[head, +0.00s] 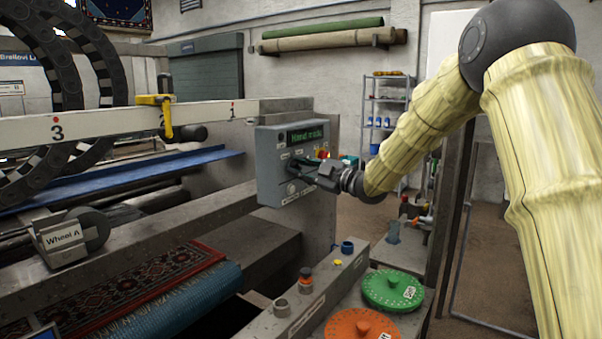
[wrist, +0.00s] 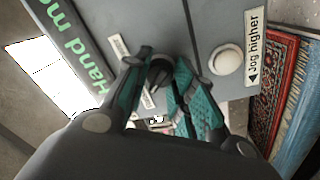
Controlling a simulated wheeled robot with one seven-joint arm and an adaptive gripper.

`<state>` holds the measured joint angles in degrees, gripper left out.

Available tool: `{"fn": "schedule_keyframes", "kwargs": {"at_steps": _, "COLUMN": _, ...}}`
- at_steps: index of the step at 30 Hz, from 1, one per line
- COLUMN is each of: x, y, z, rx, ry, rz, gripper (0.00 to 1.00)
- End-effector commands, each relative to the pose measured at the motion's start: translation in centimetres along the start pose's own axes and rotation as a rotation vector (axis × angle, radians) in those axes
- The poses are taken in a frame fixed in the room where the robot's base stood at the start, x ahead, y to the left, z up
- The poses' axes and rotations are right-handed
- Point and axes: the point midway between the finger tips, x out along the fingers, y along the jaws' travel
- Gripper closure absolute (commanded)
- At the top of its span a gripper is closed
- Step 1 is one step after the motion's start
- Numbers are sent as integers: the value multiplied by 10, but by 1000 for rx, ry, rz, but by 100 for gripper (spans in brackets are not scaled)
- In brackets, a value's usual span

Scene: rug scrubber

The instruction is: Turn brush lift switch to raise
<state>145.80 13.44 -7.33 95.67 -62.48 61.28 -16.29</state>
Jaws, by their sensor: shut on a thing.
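The control box (head: 270,180) is grey, with a green "Hand mode" display (head: 307,136) at its top. My gripper (head: 304,168) reaches its face from the right. In the wrist view my gripper (wrist: 163,66) has its teal-padded fingers on both sides of a small dark switch knob (wrist: 158,73) and is shut on it. The fingers partly cover the knob, and its exact angle is hard to tell. Small white labels (wrist: 118,46) sit near the knob, too small to read.
A round white button (wrist: 226,60) beside a "Jog higher" label (wrist: 255,48) is close to the right finger. A red and yellow button (head: 322,153) is near my wrist in the head view. Green (head: 392,290) and orange (head: 362,325) dials lie below.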

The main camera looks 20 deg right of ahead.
Motion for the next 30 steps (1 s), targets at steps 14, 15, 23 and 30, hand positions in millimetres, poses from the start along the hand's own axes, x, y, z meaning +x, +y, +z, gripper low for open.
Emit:
{"fn": "schedule_keyframes", "kwargs": {"at_steps": 14, "x": -1, "y": -1, "z": 1, "rx": -3, "ry": -1, "rz": -1, "gripper": 59}}
{"fn": "schedule_keyframes", "kwargs": {"at_steps": 15, "x": 0, "y": -1, "z": 1, "rx": -3, "ry": -1, "rz": -1, "gripper": 52}}
{"fn": "schedule_keyframes", "kwargs": {"at_steps": 23, "x": 0, "y": 0, "z": 0, "rx": -3, "ry": 0, "rz": -1, "gripper": 52}}
{"fn": "schedule_keyframes", "kwargs": {"at_steps": 30, "x": -14, "y": 0, "z": 1, "rx": -2, "ry": -1, "rz": 0, "gripper": 52}}
